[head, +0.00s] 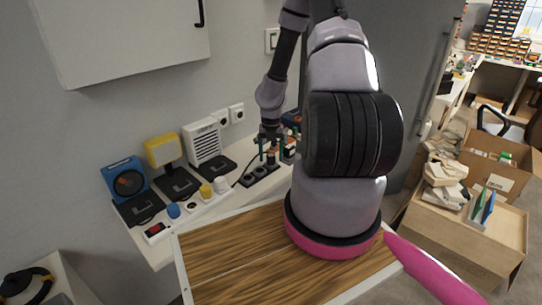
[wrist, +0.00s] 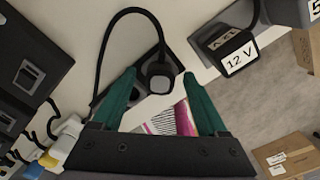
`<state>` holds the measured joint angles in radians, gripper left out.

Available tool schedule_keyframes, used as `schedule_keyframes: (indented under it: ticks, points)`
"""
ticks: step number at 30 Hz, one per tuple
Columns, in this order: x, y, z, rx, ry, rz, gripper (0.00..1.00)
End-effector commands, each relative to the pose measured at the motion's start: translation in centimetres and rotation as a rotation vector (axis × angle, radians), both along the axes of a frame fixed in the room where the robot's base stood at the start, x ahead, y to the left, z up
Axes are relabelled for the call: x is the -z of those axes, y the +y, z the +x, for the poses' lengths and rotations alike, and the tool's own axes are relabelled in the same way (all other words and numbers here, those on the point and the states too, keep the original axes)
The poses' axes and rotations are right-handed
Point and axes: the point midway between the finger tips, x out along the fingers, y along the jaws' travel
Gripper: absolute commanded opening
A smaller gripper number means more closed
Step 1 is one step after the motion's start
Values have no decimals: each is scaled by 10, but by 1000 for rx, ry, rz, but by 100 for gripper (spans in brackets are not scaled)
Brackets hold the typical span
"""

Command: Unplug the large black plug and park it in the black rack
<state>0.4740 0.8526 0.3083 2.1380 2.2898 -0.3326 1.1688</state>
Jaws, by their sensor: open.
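A large black plug (wrist: 160,74) with a rounded body sits in a black socket strip (wrist: 133,95) on the white counter; its black cable loops up and left. The strip also shows in the head view (head: 256,176). My gripper (wrist: 159,77) is open, its two green fingers on either side of the plug in the picture; I cannot tell whether they touch it. In the head view my gripper (head: 271,152) is over the strip. A black adapter marked 12 V (wrist: 232,52) is at a dark grey block (wrist: 211,37); I cannot tell whether that block is the rack.
Left along the counter are a white strip with coloured plugs (head: 191,207), a yellow lamp (head: 161,150), a blue dial device (head: 126,180) and a white vented box (head: 202,141). A wood-topped table (head: 230,255) is in front. Cartons (head: 470,235) stand at right.

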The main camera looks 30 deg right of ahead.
Motion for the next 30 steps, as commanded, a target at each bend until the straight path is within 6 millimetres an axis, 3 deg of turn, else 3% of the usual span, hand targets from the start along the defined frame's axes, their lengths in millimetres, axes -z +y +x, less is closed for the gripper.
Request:
schedule_keyframes:
  ticks: [5,15,19,26,30]
  points:
    - [-20,-1,1,2,-4,-1,76]
    - [-86,-1,1,3,-4,-1,76]
    - [-101,-1,1,1,-3,-1,76]
    - [-108,0,0,-2,-2,-1,76]
    - [-125,-4,13,-93,-71,-49,76]
